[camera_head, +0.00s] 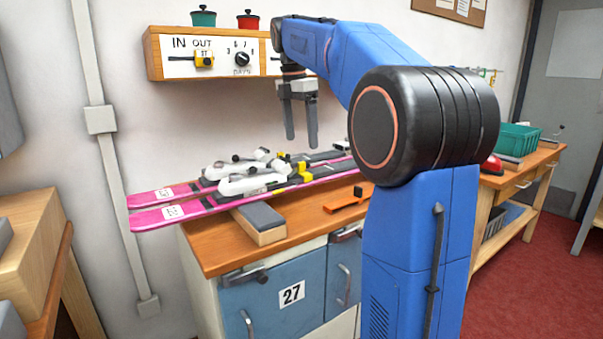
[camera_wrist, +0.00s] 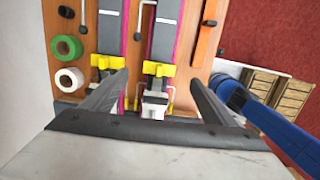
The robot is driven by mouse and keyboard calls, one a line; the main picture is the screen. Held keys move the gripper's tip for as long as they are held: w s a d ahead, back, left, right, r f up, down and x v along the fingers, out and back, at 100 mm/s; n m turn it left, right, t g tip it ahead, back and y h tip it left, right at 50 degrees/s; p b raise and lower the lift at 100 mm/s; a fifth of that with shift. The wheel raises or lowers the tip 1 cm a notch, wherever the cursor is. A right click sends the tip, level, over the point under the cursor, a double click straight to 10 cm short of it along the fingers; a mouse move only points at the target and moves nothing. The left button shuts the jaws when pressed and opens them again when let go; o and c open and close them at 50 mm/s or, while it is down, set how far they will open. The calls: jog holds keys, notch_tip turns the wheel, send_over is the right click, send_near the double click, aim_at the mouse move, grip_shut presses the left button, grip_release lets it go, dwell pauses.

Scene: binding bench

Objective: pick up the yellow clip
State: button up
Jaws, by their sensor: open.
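Yellow clip-like pieces sit on the bindings of two pink-edged skis lying side by side. The nearer yellow piece (camera_head: 305,173) and the farther one (camera_head: 283,157) show in the head view. In the wrist view one yellow piece (camera_wrist: 159,69) lies between my fingers and another (camera_wrist: 106,62) lies left of it, near the left finger. I cannot tell which is the named clip. My gripper (camera_head: 301,141) is open and empty, pointing down above the skis. In the wrist view its fingers (camera_wrist: 158,80) stand apart around the nearer piece, not visibly touching it.
The skis (camera_head: 172,212) lie on a wooden bench (camera_head: 215,257) and overhang its left end. A grey-topped block (camera_head: 262,222) and an orange strip (camera_head: 347,200) are in front. Green (camera_wrist: 67,47) and white (camera_wrist: 69,79) rolls show. A wall panel (camera_head: 180,57) hangs behind.

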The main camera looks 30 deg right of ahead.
aim_at(302, 163)
jog(key=f, duration=0.3)
jog(key=shift+d+f, duration=0.2)
jog(key=shift+f, duration=2.7)
jog(key=c, duration=1.1)
